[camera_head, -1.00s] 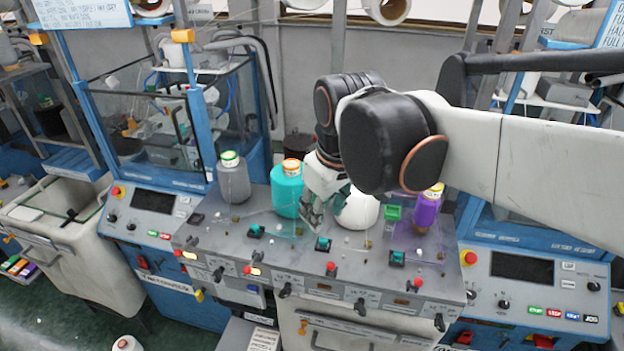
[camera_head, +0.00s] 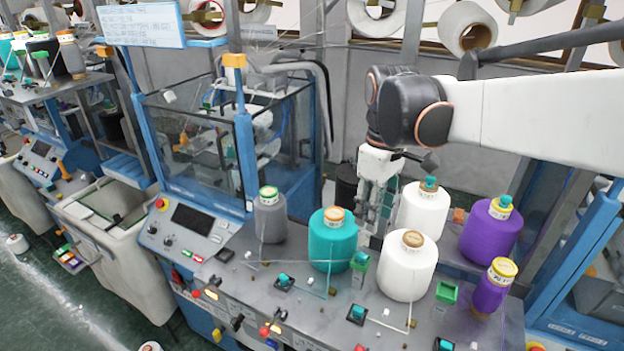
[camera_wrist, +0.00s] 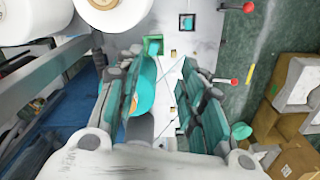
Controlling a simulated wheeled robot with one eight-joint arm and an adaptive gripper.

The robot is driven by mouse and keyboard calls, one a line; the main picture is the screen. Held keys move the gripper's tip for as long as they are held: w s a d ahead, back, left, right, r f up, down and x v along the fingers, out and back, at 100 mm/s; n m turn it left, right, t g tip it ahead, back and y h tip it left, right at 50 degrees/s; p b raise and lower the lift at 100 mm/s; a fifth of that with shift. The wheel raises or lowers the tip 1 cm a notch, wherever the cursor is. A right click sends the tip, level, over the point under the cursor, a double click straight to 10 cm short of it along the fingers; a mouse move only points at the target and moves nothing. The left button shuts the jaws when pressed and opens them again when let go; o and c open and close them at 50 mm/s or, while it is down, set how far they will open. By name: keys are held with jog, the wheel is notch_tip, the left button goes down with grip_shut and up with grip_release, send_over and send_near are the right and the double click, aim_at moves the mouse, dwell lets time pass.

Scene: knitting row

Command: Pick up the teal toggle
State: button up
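Several teal toggles show in the head view. Three sit on black square bases along the console front: left (camera_head: 283,281), middle (camera_head: 357,313) and right (camera_head: 445,344). Another teal piece (camera_head: 360,259) sits on a green holder, and one (camera_head: 429,184) tops the rear white cone. I cannot tell which is meant. My gripper (camera_head: 375,215) hangs, pointing down, behind the teal cone and the front white cone. In the wrist view its fingers (camera_wrist: 160,100) are apart, with no toggle clearly held. One teal toggle on a dark base (camera_wrist: 187,22) shows beyond the fingertips.
A grey cone (camera_head: 271,218), a teal cone (camera_head: 333,243), two white cones (camera_head: 408,268) and purple cones (camera_head: 487,236) crowd the console. An open green holder (camera_head: 446,292) stands near the front. Red-topped levers line the front edge. Brown boxes (camera_wrist: 290,125) lie below, right in the wrist view.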

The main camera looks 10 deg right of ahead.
send_over(366, 257)
jog(key=f, duration=0.8)
jog(key=shift+s+a+f, duration=0.1)
jog(key=shift+s+f, duration=0.15)
jog(key=shift+f, duration=0.15)
jog(key=f, duration=0.2)
jog(key=w+f, duration=0.1)
jog(key=f, duration=0.1)
jog(key=shift+p, duration=0.4)
jog(key=shift+s+f, duration=0.15)
jog(key=shift+f, duration=0.35)
jog(key=c, duration=0.8)
